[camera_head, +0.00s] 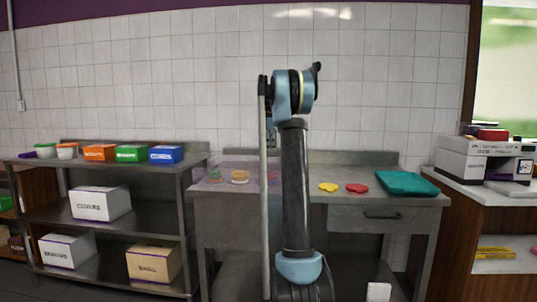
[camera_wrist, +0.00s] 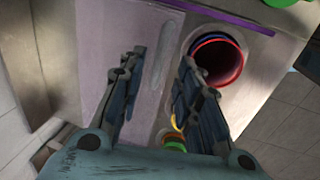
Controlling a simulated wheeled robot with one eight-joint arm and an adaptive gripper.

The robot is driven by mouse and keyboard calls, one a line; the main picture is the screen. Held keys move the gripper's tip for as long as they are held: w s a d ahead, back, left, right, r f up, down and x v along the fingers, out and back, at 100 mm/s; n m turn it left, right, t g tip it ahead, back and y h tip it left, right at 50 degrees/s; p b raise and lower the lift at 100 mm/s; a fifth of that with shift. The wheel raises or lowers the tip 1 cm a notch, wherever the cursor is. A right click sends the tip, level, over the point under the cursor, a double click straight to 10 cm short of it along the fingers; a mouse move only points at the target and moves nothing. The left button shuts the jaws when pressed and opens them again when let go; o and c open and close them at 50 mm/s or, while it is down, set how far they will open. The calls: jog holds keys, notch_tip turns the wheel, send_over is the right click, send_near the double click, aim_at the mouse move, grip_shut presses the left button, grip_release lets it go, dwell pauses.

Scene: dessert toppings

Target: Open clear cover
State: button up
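The clear cover is a see-through, lilac-tinted pane (camera_head: 225,187) over the left part of the middle counter in the head view. Round toppings containers, one green (camera_head: 214,175) and one yellow-orange (camera_head: 240,177), show through it. In the wrist view the pane (camera_wrist: 112,45) has a purple edge strip and a long pale bar or slot (camera_wrist: 166,50). My gripper (camera_wrist: 160,62) is open, its two fingers spread on either side of that bar. I cannot tell whether they touch it. A red round container (camera_wrist: 220,60) shows beside the right finger. My arm hides the gripper in the head view.
Yellow (camera_head: 329,187) and red (camera_head: 357,188) round pieces and a teal flat item (camera_head: 407,184) lie on the counter's right part. A shelf rack (camera_head: 100,175) with boxes stands left. A white machine (camera_head: 470,158) stands on the right cabinet.

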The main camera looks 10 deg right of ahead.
notch_tip(320, 180, up, 8)
jog(key=s, duration=0.1)
jog(key=shift+s+a+r, duration=0.15)
jog(key=shift+s+a, duration=0.05)
jog(key=shift+a, duration=0.1)
jog(key=shift+s, duration=0.1)
jog(key=s+a+f+m, duration=0.2)
jog(key=s+f+m, duration=0.15)
jog(key=s, duration=0.65)
jog(key=s+a+f+m, duration=0.2)
jog(key=s+f, duration=0.2)
jog(key=s, duration=0.7)
jog(key=s+a+f+m, duration=0.2)
jog(key=s+a+f, duration=0.15)
jog(key=s, duration=0.65)
jog(key=s+a+f+m, duration=0.1)
jog(key=s+f+m, duration=0.5)
jog(key=s+f, duration=1.9)
jog(key=shift+a+f+m+y, duration=0.3)
jog(key=shift+f+m, duration=0.05)
jog(key=shift+f, duration=0.5)
